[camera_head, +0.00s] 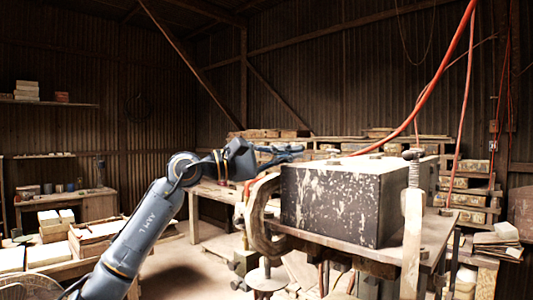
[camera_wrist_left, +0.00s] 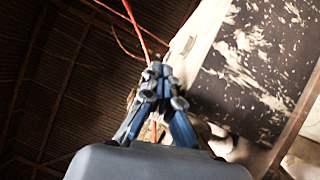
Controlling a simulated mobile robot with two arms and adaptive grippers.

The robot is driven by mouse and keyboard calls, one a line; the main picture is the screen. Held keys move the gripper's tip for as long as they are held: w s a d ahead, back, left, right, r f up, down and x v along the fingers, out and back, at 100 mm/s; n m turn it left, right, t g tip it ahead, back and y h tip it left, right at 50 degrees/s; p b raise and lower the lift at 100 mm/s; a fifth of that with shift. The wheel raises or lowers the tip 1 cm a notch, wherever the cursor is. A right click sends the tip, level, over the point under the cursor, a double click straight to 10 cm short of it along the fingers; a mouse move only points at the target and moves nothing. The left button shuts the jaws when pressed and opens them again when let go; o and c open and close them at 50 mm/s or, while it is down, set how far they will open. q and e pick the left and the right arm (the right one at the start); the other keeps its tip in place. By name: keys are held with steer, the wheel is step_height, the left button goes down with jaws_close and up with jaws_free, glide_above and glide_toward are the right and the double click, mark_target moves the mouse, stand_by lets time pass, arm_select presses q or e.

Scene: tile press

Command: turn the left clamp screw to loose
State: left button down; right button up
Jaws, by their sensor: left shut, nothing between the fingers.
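The left clamp (camera_head: 258,215) is a worn, C-shaped metal clamp. It grips the left end of a dark, paint-flaked block (camera_head: 335,208) and the board under it. A round plate on a short stem (camera_head: 267,278), perhaps its screw, shows below the board. My left gripper (camera_head: 298,151) is shut and empty, just above and behind the block's upper left edge, near the clamp's top. In the left wrist view the shut fingers (camera_wrist_left: 158,72) point up, with the flaked block (camera_wrist_left: 255,65) to their right. I cannot tell whether they touch anything. My right gripper is not in view.
A second clamp (camera_head: 412,215) stands at the block's right end. An orange-red hose (camera_head: 425,103) hangs down behind the block. Stacked bricks (camera_head: 470,190) fill a rack at the right. A bench with boxes (camera_head: 85,205) stands at the left. The air above the block is mostly free.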

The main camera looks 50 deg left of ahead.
arm_select(q)
steer(key=shift+w+d, duration=0.25)
steer(key=shift+w, duration=0.05)
steer(key=shift+w+d+n+t+y, duration=0.1)
steer(key=shift+d+n+t+y, duration=0.1)
steer(key=shift+n+t+y, duration=0.5)
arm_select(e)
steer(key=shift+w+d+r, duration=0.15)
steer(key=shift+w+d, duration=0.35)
arm_select(q)
steer(key=shift+y, duration=0.6)
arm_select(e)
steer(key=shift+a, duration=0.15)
